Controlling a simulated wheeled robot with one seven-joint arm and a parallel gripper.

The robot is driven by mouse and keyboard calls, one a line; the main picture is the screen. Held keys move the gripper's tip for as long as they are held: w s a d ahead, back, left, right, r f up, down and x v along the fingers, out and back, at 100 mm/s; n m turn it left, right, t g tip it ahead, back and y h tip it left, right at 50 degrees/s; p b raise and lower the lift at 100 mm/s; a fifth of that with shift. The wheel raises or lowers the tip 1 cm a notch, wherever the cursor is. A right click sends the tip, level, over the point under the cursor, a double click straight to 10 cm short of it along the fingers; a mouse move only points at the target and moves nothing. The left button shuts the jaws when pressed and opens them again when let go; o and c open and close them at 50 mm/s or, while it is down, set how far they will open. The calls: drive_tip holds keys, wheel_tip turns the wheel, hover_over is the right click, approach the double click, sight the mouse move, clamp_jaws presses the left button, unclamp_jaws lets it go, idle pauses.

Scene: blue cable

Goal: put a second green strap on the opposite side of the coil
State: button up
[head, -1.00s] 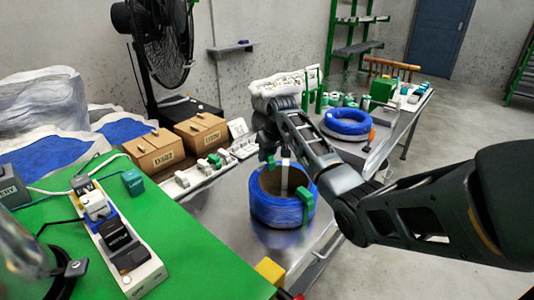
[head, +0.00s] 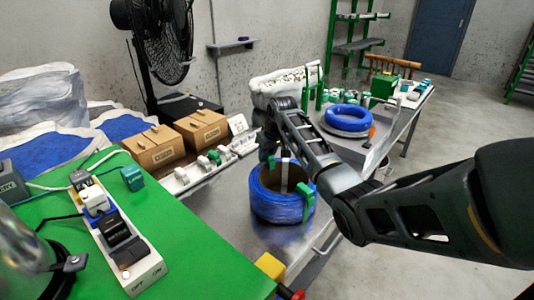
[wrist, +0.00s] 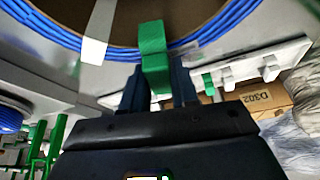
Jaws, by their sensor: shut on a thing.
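The blue cable coil (head: 282,205) lies on the metal table, with its open middle facing up. One green strap (head: 305,198) sits over its right side in the head view. My gripper (wrist: 158,80) is shut on a second green strap (wrist: 153,40). In the wrist view this strap overlaps the edge of the blue coil (wrist: 215,28); whether it grips the cable I cannot tell. A white band (wrist: 98,32) crosses the coil beside it. In the head view my gripper is at the coil's far side, mostly hidden by my arm.
Cardboard boxes (head: 155,149) and a white rack with green pieces (head: 195,175) stand left of the coil. A green-topped table (head: 190,250) fills the near left. Another blue coil (head: 348,118) lies on the back table. Bare metal shows around the coil's front.

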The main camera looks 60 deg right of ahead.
drive_tip(key=shift+f, duration=0.2)
drive_tip(key=shift+r+p, duration=0.65)
drive_tip(key=shift+p, duration=0.05)
drive_tip(key=shift+f, duration=0.4)
idle(1.3)
drive_tip(key=o, duration=1.2)
drive_tip(key=shift+r, duration=0.15)
drive_tip(key=shift+r+p, duration=3.25)
drive_tip(key=shift+r, duration=0.1)
